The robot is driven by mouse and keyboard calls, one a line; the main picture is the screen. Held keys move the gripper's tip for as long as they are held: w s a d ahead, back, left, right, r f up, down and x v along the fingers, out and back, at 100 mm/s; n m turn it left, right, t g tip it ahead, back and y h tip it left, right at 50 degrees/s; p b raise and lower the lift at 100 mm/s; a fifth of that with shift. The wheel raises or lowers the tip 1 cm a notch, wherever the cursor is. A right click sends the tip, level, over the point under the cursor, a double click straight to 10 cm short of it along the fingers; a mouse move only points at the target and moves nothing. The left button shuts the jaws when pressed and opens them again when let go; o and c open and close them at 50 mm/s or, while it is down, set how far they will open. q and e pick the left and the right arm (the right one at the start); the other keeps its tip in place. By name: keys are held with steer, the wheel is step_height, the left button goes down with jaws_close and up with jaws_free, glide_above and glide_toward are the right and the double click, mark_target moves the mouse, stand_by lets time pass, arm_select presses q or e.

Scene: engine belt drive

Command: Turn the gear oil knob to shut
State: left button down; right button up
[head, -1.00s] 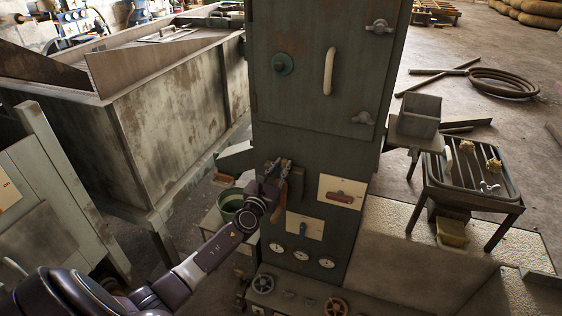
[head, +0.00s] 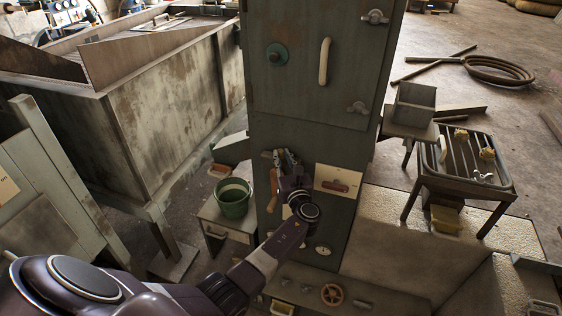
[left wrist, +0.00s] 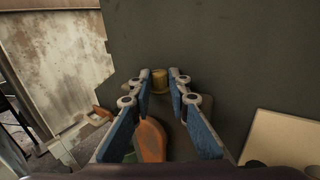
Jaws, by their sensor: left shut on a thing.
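A small brass-coloured knob (left wrist: 159,80) sits on the dark green cabinet face in the left wrist view. The blue-padded fingers of my left gripper (left wrist: 160,88) are on either side of it, with their tips closed in on it. In the head view my left gripper (head: 285,160) is at the cabinet front and hides the knob. An orange-brown lever (left wrist: 150,140) shows between the fingers, nearer the wrist. It also shows in the head view, left of my wrist (head: 272,186). I cannot read any label on the knob. My right gripper is out of view.
A pale plate with a red handle (head: 338,180) is right of my left gripper. Gauges and a red handwheel (head: 332,294) are below. A green bucket (head: 234,197) stands on a small table to the left. A slatted rack (head: 468,160) stands at right.

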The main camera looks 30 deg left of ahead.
arm_select(q)
steer(key=shift+w+d+n+g+y+b, duration=0.1)
steer(key=shift+n+g+y+b, duration=0.4)
steer(key=shift+g, duration=0.1)
steer(key=c, duration=1.8)
jaws_free()
steer(key=shift+r, duration=0.1)
steer(key=shift+d, duration=0.1)
steer(key=shift+v, duration=3.9)
